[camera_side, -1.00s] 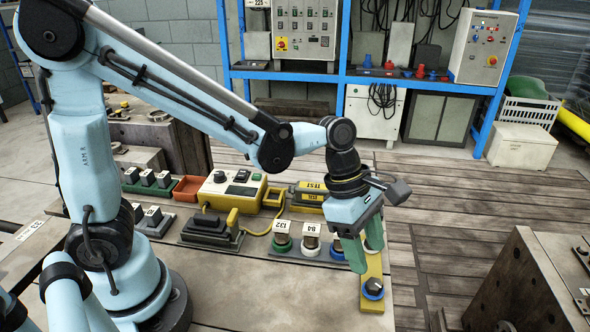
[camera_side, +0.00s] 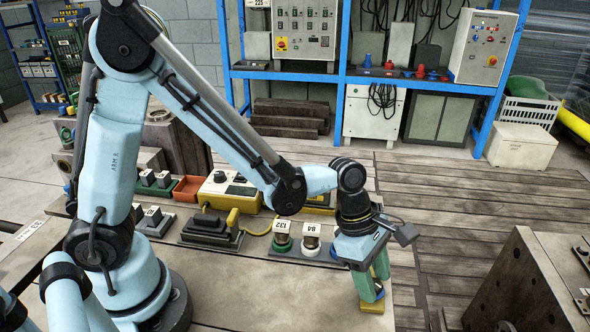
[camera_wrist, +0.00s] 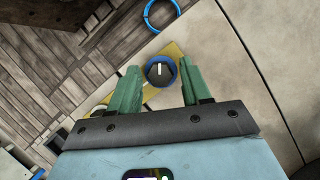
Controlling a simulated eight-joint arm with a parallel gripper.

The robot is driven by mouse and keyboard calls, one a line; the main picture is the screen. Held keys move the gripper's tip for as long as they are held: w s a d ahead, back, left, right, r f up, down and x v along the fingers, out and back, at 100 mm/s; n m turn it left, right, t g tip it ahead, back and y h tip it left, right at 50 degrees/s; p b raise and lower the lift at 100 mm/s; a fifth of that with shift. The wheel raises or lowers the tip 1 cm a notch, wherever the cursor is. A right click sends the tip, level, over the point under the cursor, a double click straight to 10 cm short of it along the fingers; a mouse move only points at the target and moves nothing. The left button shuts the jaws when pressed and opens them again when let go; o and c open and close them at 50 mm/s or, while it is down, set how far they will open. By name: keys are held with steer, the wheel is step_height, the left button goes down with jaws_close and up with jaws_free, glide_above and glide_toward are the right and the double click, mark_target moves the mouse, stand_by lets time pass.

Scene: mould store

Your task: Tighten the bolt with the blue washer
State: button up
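The bolt (camera_wrist: 160,68) has a dark round head with a white line and a blue washer (camera_wrist: 148,77) around it. It sits on a yellow plate (camera_wrist: 172,48), which shows in the side view (camera_side: 371,307) at the table's front right. My gripper (camera_wrist: 160,65) is open and points down, with one green finger on each side of the bolt head. A gap shows on both sides in the wrist view. In the side view my gripper (camera_side: 373,288) is low over the plate, and its fingers hide most of the bolt. Only a sliver of blue shows there.
Two labelled posts, one with a green base (camera_side: 282,245) and one with a white base (camera_side: 311,245), stand just left of my gripper. A yellow control box (camera_side: 232,193) stands behind. A blue ring (camera_wrist: 162,14) lies beyond the bolt. A heavy block (camera_side: 530,285) stands at right.

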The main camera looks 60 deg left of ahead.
jaws_close()
